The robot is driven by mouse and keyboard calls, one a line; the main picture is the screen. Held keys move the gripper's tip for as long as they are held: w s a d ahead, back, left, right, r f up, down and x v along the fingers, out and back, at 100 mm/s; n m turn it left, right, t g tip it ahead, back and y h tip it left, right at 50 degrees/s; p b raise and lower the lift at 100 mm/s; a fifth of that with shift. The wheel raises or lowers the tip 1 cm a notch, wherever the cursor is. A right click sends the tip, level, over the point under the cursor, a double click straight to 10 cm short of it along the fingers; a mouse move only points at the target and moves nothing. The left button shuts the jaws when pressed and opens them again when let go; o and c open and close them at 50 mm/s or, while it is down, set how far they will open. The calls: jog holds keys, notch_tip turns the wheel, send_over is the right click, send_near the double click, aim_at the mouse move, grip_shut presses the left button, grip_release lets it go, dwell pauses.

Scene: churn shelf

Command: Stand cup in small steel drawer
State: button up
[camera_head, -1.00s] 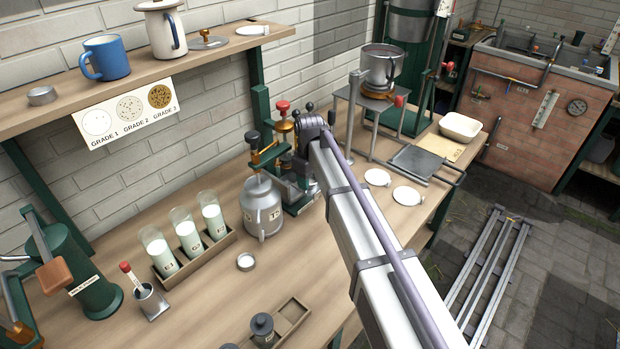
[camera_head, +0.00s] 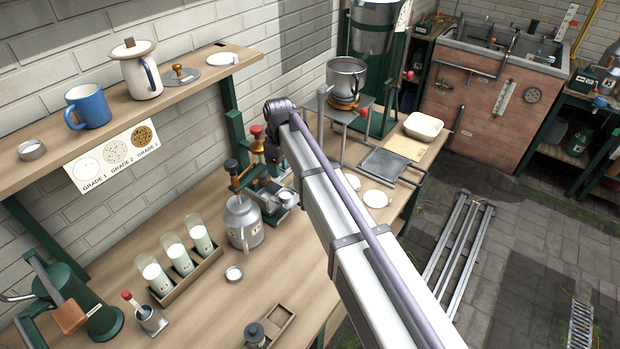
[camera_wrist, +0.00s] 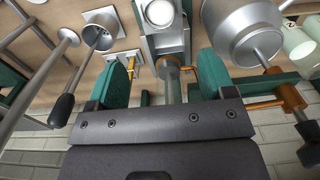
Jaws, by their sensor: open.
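A small steel drawer (camera_head: 278,212) juts from the green-framed bench device with red and black knobs (camera_head: 246,160). A small pale round cup (camera_head: 287,197) appears to stand upright in it. In the wrist view the cup (camera_wrist: 160,12) is at the top edge, over the steel drawer block (camera_wrist: 166,42), and is partly cut off. My gripper (camera_wrist: 161,72) is open, its two green pads apart with nothing held between them. The device's post shows between the pads, and the cup lies beyond the fingertips, apart from them. In the head view I cannot make out the fingers clearly.
A lidded steel can (camera_head: 243,222) stands close left of the device. Several milk glasses (camera_head: 178,257) stand in a wooden rack (camera_head: 212,262). A blue mug (camera_head: 88,106) is on the upper shelf. A pot on a stand (camera_head: 346,78) is right.

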jog(key=s+d+f+m+b, duration=0.1)
jog(key=s+d+m, duration=0.4)
jog(key=s+d, duration=0.5)
jog(key=s+d+f+m+b, duration=0.1)
jog(key=s+d+m, duration=0.4)
jog(key=s+d, duration=0.5)
jog(key=s, duration=0.5)
jog(key=shift+d, duration=0.2)
jog(key=shift+f, duration=0.1)
